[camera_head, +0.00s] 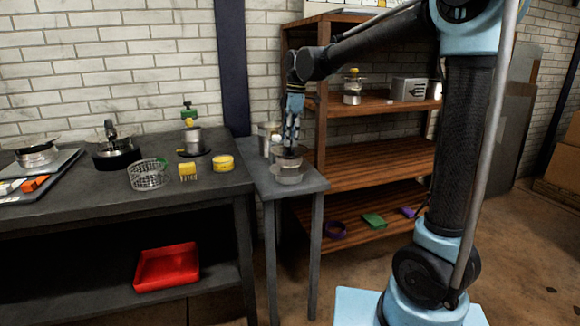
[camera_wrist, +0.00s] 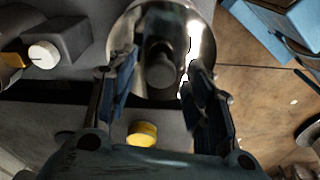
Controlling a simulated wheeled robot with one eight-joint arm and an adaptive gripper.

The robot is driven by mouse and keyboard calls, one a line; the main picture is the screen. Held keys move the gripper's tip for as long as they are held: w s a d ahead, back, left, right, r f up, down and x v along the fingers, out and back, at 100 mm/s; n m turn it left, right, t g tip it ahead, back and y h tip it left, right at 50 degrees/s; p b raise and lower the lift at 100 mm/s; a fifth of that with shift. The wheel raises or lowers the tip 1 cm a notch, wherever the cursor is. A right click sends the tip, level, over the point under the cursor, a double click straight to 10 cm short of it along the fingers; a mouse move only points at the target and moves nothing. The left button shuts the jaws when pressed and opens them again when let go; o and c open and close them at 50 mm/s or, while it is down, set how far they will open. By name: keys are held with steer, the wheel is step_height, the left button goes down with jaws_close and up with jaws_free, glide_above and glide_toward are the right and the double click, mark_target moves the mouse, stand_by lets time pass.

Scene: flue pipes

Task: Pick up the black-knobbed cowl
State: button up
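A shiny round metal cowl with a dark knob (camera_wrist: 160,72) fills the top middle of the wrist view. In the head view the metal cowl (camera_head: 288,177) stands on the small grey side table (camera_head: 257,187), partly hidden by my gripper. My gripper (camera_head: 290,146) points down just above it. In the wrist view my gripper (camera_wrist: 160,75) is open, with one blue-padded finger on each side of the knob. Gaps show between fingers and knob. Whether the fingertips are level with the knob is hard to tell.
Metal cans (camera_head: 268,132) stand close behind the cowl. The wooden shelf unit (camera_head: 365,165) is close on the right. The long dark workbench (camera_head: 130,205) at left holds a wire basket (camera_head: 148,174), a yellow round tin (camera_head: 223,163) and other parts. A red tray (camera_head: 167,267) is below.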

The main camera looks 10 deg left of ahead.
jaws_close()
